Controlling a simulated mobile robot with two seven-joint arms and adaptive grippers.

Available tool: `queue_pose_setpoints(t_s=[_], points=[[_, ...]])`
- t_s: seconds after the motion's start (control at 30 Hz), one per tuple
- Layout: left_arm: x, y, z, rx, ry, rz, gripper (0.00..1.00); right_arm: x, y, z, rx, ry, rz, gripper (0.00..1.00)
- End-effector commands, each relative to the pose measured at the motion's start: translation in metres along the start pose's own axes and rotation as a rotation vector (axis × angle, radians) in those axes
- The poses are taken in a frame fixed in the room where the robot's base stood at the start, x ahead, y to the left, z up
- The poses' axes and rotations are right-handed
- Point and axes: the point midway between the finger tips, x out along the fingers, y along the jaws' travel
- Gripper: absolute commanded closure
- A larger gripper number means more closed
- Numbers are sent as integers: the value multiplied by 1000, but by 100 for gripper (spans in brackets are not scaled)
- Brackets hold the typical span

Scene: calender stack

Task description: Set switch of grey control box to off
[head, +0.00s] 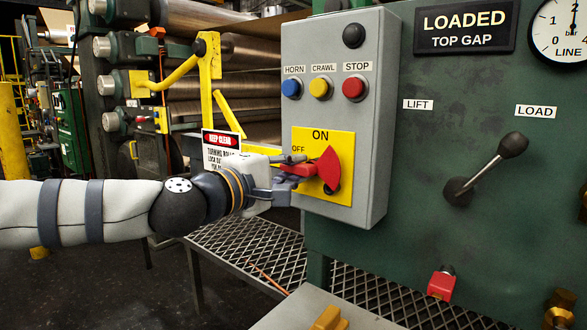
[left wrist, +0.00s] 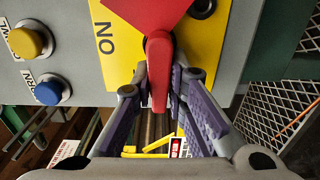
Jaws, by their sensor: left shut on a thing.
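The grey control box (head: 370,110) is mounted on the green panel and has a yellow plate (head: 343,143) marked ON at the top and OFF at the upper left. The red switch (head: 327,167) on this plate has its handle pointing left, on the OFF side and away from ON. My left gripper (head: 291,170) is shut on the handle, coming from the left. In the left wrist view the red handle (left wrist: 159,70) lies between the two fingers. The OFF label is not visible there. My right gripper is not in view.
Blue (head: 291,88), yellow (head: 321,88) and red (head: 354,88) buttons sit above the switch, with a black knob (head: 353,35) higher up. A LIFT/LOAD lever (head: 485,170) is on the green panel (head: 430,150) at right. A mesh platform (head: 250,248) lies below. Yellow bars and rollers stand behind.

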Motion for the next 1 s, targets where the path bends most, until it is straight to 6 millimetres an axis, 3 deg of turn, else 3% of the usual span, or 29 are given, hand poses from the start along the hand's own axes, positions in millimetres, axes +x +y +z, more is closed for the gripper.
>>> queue_pose_setpoints(t_s=[0.13,0.17,0.23,0.57,0.67,0.9,1.0], points=[[0,1,2,-1,-3,0,100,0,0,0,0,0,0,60],[0,1,2,0,-3,0,80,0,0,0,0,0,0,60],[0,0,1,0,-3,0,65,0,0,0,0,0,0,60],[-3,1,0,1,0,1,65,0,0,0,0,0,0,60],[-20,1,-1,1,1,0,65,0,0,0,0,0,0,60],[-86,2,-1,1,1,3,65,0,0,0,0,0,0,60],[-105,1,0,1,0,2,65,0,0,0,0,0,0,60]])
